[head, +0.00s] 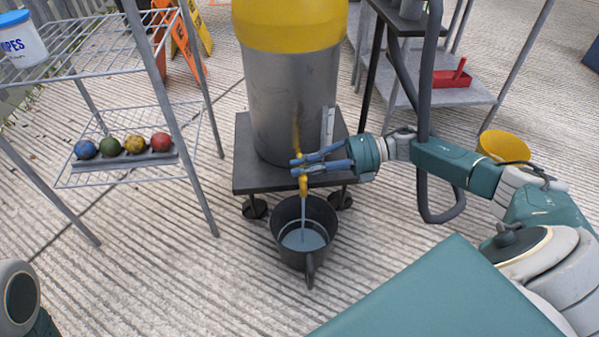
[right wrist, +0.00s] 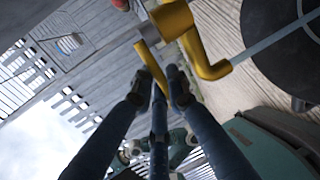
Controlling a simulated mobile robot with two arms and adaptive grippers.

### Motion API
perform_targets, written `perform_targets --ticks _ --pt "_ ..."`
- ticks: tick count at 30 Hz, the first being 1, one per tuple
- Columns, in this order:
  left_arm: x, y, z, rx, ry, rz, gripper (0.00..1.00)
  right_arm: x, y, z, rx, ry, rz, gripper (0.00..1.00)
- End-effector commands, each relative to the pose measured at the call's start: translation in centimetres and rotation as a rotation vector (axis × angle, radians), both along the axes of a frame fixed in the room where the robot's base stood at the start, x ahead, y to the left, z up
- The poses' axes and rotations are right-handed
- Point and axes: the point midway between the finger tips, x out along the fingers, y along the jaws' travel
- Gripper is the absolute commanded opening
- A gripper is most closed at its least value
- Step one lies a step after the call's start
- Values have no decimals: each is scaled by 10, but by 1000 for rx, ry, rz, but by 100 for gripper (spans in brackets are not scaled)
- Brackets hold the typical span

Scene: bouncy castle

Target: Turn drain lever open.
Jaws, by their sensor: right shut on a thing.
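The drain lever (right wrist: 149,66) is a thin yellow handle beside the yellow drain spout (right wrist: 206,55) in the right wrist view. My right gripper (right wrist: 162,88) has its fingers on both sides of the lever, shut on it. In the head view my right gripper (head: 297,167) reaches in from the right, low at the front of the grey tank (head: 290,100) with a yellow top. Its fingers partly hide the lever there. A pale stream of water runs from the spout (head: 303,186) into a dark bucket (head: 287,255) below. My left gripper is out of view.
The tank stands on a dark wheeled platform (head: 245,168). A wire rack (head: 130,70) with several coloured balls (head: 134,145) stands at the left. A dark hose (head: 424,130) hangs behind my right arm, near a yellow bucket (head: 503,146).

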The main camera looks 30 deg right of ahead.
Motion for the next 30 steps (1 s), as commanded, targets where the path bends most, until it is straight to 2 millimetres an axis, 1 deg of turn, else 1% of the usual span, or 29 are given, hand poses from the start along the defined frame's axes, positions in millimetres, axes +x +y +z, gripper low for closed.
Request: perform_targets --ticks 1,13,14,16,25,28,30 --pt "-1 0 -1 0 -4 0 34 -1 -1 -4 -6 4 4 0" --pt "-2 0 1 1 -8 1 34 -1 -1 -3 -5 3 10 0" --pt "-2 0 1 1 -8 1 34 -1 -1 -3 -5 3 10 18" --pt "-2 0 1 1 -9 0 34 -1 -1 -3 -5 3 10 32" --pt "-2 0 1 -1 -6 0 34 -1 -2 -1 -3 1 9 32" --pt "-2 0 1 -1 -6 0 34 -4 -8 0 -3 1 8 32" --pt "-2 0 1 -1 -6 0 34 -7 -18 2 -4 2 6 32"
